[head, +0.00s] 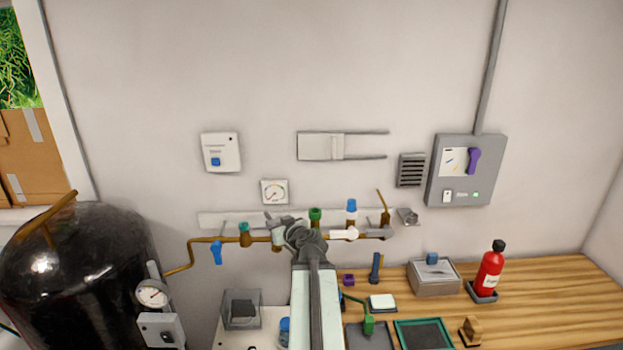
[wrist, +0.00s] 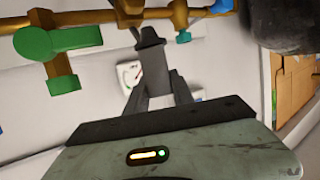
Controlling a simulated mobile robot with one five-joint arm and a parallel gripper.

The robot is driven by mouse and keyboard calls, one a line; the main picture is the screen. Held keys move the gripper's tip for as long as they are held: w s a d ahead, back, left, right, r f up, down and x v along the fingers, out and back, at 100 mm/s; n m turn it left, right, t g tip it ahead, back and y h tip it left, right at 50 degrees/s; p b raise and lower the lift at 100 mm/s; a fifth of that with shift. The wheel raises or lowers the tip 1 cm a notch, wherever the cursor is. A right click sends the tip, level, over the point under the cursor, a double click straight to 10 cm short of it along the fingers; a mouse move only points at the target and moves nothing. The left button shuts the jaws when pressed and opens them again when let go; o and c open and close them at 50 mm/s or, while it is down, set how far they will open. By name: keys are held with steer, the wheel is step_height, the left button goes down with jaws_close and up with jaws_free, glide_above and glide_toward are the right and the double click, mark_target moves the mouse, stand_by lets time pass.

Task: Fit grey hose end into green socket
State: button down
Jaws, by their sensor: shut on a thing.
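The grey hose end (wrist: 150,45) is held between my gripper's fingers (wrist: 158,85) in the wrist view, its dark tapered body pointing up the picture. My gripper also shows in the head view (head: 287,226), in front of the brass pipe; there the hose end cannot be told apart from it. A green socket (head: 315,213) stands on the pipe just right of my gripper. In the wrist view a green fitting (wrist: 62,84) ends a brass branch at left, apart from the hose end, with a larger green part (wrist: 57,42) above it.
A teal-topped valve (head: 245,230) and blue handle (head: 217,252) are left of my gripper. A white handle (head: 345,234) and blue-topped fitting (head: 351,206) are right. A gauge (head: 274,191) hangs above. A black tank (head: 75,265) stands left; a workbench (head: 560,300) lies right.

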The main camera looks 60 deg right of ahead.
steer(key=s+d+r+m+h+p, duration=0.1)
steer(key=s+d+r+p, duration=0.1)
steer(key=d+r+p, duration=0.5)
steer(key=s+d+r+p, duration=0.3)
steer(key=d+r+p, duration=0.1)
steer(key=d, duration=0.5)
steer(key=shift+g, duration=0.3)
step_height(320, 180, down, 6)
steer(key=b, duration=0.6)
steer(key=shift+a+f+b, duration=0.15)
steer(key=shift+f+b, duration=0.4)
steer(key=shift+b, duration=0.05)
steer(key=c, duration=1.4)
jaws_free()
steer(key=shift+o, duration=0.2)
steer(key=p+v, duration=0.3)
steer(key=v, duration=0.8)
steer(key=shift+w, duration=0.1)
